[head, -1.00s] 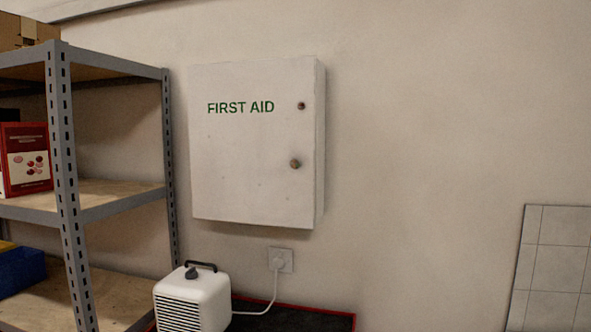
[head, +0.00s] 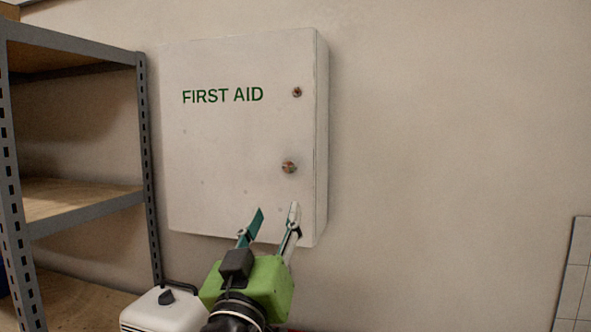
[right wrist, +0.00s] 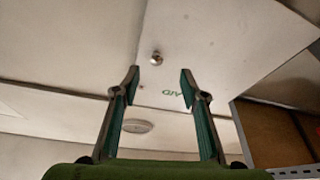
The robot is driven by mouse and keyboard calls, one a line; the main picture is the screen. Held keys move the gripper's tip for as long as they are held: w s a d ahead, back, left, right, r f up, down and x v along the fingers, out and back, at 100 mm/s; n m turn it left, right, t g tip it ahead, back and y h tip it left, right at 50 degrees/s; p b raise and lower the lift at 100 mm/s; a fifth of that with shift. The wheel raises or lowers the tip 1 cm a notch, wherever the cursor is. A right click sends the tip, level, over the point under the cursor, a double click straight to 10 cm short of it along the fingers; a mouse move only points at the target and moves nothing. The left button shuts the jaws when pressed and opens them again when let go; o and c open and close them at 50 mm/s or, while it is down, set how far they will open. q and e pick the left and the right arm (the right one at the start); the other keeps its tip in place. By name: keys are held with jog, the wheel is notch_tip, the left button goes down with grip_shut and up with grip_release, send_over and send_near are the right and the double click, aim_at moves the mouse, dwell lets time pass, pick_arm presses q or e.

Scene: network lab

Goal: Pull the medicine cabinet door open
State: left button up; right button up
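The white medicine cabinet (head: 228,135), marked FIRST AID in green, hangs on the wall with its door shut. A small round knob (head: 289,167) sits on the right side of its door, with a small lock (head: 297,92) above it. My right gripper (head: 277,207) is open and empty, below the knob in the head view. In the right wrist view, the knob (right wrist: 156,58) lies just beyond and between the spread fingertips (right wrist: 159,75), apart from them. My left gripper is not in view.
A grey metal shelf (head: 147,170) stands close at the left of the cabinet. A white heater (head: 165,309) with a dark handle is below. The wall right of the cabinet is clear, with a tiled panel (head: 575,270) at the far right.

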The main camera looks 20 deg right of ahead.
jog(key=r, duration=0.2)
jog(key=p, duration=0.4)
send_near(289, 168)
jog(key=r+x, duration=0.1)
jog(key=x, duration=0.2)
jog(key=w, duration=0.1)
jog(key=w+d+p, duration=0.1)
jog(key=shift+w+d+r, duration=0.15)
jog(key=shift+w+d, duration=0.15)
jog(key=shift+p+x, duration=0.6)
jog(key=shift+x, duration=0.35)
jog(key=shift+w+r, duration=0.1)
jog(key=shift+w, duration=0.15)
jog(key=shift+w+d, duration=0.15)
jog(key=shift+w, duration=0.15)
jog(key=shift+s, duration=0.1)
grip_shut()
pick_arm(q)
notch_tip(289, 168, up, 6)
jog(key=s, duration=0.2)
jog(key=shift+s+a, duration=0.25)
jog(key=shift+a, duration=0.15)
